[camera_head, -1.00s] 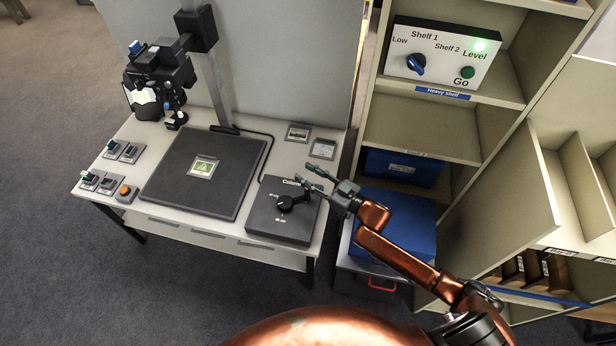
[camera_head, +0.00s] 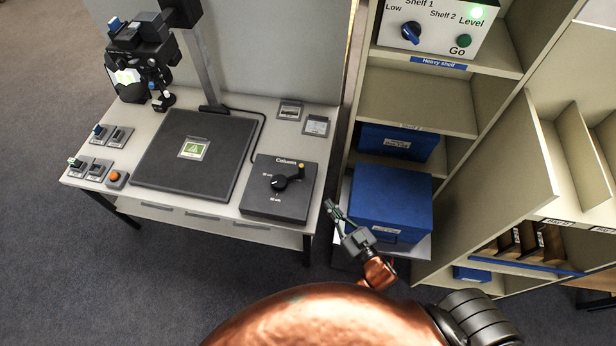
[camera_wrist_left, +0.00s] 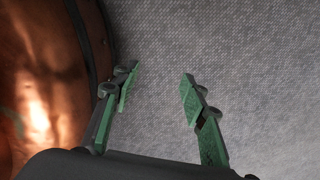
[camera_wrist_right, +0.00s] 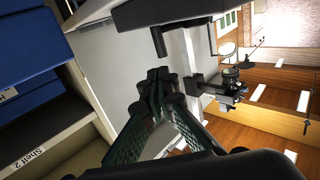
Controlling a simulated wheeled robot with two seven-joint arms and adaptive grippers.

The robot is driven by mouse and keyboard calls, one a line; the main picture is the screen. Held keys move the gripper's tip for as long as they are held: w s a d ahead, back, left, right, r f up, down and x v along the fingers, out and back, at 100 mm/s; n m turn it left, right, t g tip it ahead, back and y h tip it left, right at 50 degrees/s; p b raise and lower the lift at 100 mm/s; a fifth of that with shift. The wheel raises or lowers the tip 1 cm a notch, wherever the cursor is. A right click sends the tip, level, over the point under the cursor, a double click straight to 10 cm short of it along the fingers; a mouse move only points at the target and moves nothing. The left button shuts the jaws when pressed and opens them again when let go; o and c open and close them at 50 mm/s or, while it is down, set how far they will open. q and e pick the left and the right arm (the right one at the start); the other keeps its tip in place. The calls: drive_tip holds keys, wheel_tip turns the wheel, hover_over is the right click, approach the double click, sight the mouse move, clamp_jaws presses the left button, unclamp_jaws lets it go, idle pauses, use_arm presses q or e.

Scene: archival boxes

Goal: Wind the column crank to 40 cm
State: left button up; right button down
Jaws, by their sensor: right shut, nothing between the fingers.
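The column crank (camera_head: 280,183) is a black hub with a short arm on a dark box labelled "Column" (camera_head: 262,206) at the table's right front. Its arm points up and to the right, with a small yellowish knob at the end. The scale marks beside it are too small to read surely. My right gripper (camera_head: 332,208) is off the table's right edge, apart from the crank. In the right wrist view its fingers (camera_wrist_right: 160,82) are together and empty. My left gripper (camera_wrist_left: 158,82) is open and empty above grey carpet in the left wrist view; the head view does not show it.
A copy stand with a camera (camera_head: 140,60) and dark baseboard (camera_head: 168,180) fills the table's left and middle. Blue boxes (camera_head: 392,200) and the shelving (camera_head: 415,100) stand close to the right of my right gripper. Small switches (camera_head: 100,160) line the table's left edge.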

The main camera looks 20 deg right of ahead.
drive_tip(key=w, duration=0.3)
drive_tip(key=b, duration=0.3)
approach(303, 171)
drive_tip(key=w, duration=0.5)
drive_tip(key=shift+w+a+f, duration=0.2)
drive_tip(key=shift+a, duration=0.15)
use_arm(q)
drive_tip(key=w, duration=0.7)
drive_tip(key=shift+d, duration=0.45)
use_arm(e)
drive_tip(key=shift+w+a+r, duration=0.1)
drive_tip(key=shift+w+a, duration=0.05)
drive_tip(key=shift+w, duration=0.6)
use_arm(q)
drive_tip(key=shift+w+r, duration=0.1)
